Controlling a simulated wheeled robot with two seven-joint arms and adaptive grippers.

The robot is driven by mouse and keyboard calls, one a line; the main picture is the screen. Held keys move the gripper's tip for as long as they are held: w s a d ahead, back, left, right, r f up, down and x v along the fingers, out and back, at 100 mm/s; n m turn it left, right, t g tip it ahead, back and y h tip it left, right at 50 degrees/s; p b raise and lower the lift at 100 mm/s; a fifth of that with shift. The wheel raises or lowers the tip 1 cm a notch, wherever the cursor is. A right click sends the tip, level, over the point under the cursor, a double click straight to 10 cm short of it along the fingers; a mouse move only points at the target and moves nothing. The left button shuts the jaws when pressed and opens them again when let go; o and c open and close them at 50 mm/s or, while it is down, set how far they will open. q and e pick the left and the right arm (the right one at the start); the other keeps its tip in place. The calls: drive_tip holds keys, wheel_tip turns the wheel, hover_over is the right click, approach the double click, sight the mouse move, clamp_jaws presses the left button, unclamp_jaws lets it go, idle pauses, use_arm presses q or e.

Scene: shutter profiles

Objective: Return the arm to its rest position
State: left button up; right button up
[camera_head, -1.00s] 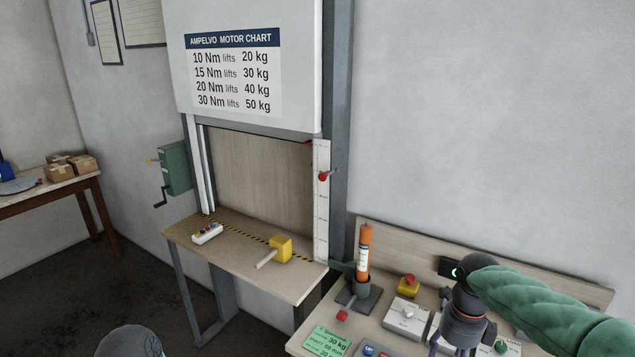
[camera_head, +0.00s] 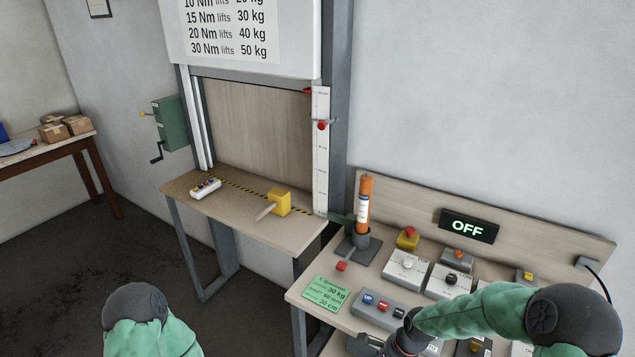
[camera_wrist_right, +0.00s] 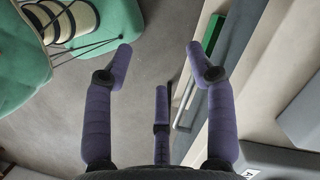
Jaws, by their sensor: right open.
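My right arm (camera_head: 480,312) comes in from the right in the head view, in its green sleeve, low over the front of the control bench. Its gripper lies at or below the bottom edge there. In the right wrist view my right gripper (camera_wrist_right: 160,75) is open, with its purple fingers spread and nothing between them. The floor shows below the fingers, and a green part of my own body is at the upper left. Of my left arm only a green and dark joint (camera_head: 140,315) shows at the bottom left of the head view. My left gripper is out of sight.
The control bench (camera_head: 300,293) holds a switch box (camera_head: 385,303), dial boxes (camera_head: 407,265), a yellow-and-red stop button (camera_head: 408,238), an orange cylinder (camera_head: 364,205) on a stand and an OFF display (camera_head: 468,226).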

drive_tip(key=s+a+f+n+b, duration=0.2)
drive_tip(key=s+f+n, duration=0.4)
drive_tip(key=f, duration=0.4)
drive_tip(key=s+a+f+n+y+b, duration=0.1)
drive_tip(key=s+a+f+n+b, duration=0.1)
drive_tip(key=s+a+f+n, duration=0.3)
drive_tip(key=s+f+n, duration=0.2)
drive_tip(key=s+f, duration=0.2)
drive_tip(key=shift+s+f+b, duration=0.3)
drive_tip(key=shift+f, duration=0.05)
drive_tip(key=shift+c, duration=0.2)
